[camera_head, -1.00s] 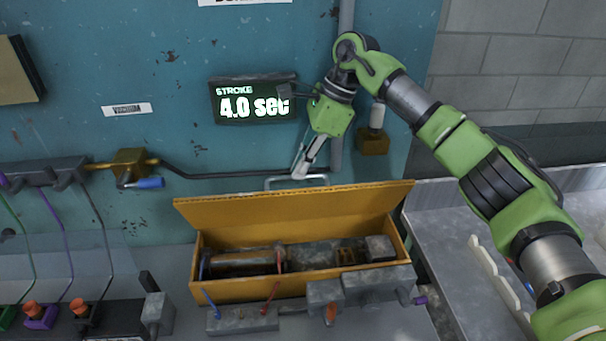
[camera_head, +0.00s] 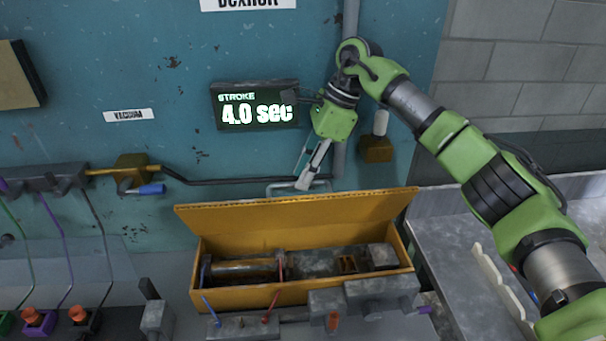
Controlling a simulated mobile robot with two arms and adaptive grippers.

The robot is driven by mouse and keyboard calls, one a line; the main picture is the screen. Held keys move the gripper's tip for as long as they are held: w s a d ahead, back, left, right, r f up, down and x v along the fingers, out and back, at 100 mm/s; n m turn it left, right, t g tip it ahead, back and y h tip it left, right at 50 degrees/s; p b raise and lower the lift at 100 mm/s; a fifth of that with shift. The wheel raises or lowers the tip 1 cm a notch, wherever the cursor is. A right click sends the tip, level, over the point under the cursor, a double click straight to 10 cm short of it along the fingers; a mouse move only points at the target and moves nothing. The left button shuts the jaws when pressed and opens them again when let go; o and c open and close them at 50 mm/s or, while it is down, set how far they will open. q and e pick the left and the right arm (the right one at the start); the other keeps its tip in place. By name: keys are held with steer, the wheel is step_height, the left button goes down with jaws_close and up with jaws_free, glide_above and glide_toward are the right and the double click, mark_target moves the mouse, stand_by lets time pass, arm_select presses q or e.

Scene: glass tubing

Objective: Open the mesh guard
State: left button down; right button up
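A yellow, box-like guard (camera_head: 215,292) stands on the bench around a grey and brass mechanism (camera_head: 245,268). Its yellow top panel (camera_head: 300,212) stands tilted up along the back, so the box is open above. No mesh can be made out on it. A grey handle (camera_head: 285,188) shows just behind the panel's top edge. My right gripper (camera_head: 306,180) points down at this handle, its fingertips at or touching it. I cannot tell whether the fingers are closed on the handle. My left gripper is not in view.
A display (camera_head: 255,104) reading "STROKE 4.0 sec" hangs on the blue wall left of my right gripper. A brass valve with a blue handle (camera_head: 150,189) is further left. Grey blocks (camera_head: 375,292) sit at the box's front right. A grey bench (camera_head: 450,262) lies to the right.

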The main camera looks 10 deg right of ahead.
steer(key=v, duration=1.1)
